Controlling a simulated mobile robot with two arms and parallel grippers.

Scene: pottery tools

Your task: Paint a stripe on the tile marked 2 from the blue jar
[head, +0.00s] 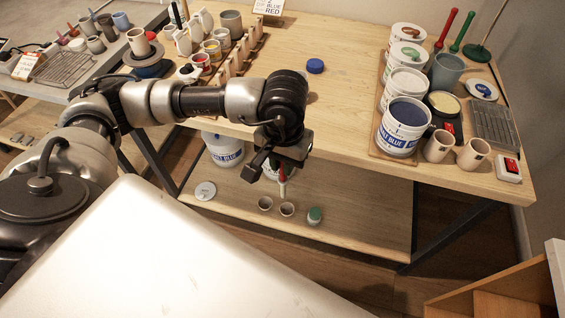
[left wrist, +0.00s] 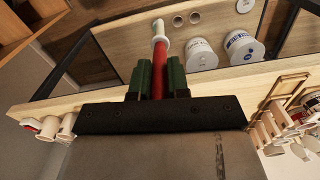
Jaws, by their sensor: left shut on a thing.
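My left gripper (head: 282,178) hangs in front of the table's front edge, above the lower shelf. Its green fingers (left wrist: 159,80) are shut on a red-handled tool with a pale end (left wrist: 160,57), which points away from the gripper in the left wrist view. Only its pale lower part (head: 283,189) shows clearly in the head view. A large white tub of blue paint (head: 401,143) stands at the table's right. Small paint jars (head: 212,49) stand at the back left; I cannot pick out a blue one. I cannot make out a tile marked 2.
More tubs (head: 405,83) and cups (head: 439,146) crowd the table's right side. A row of upright pale pieces (head: 237,60) stands left of centre. The table's middle (head: 345,90) is mostly clear. The lower shelf (head: 350,215) holds tubs and small cups.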

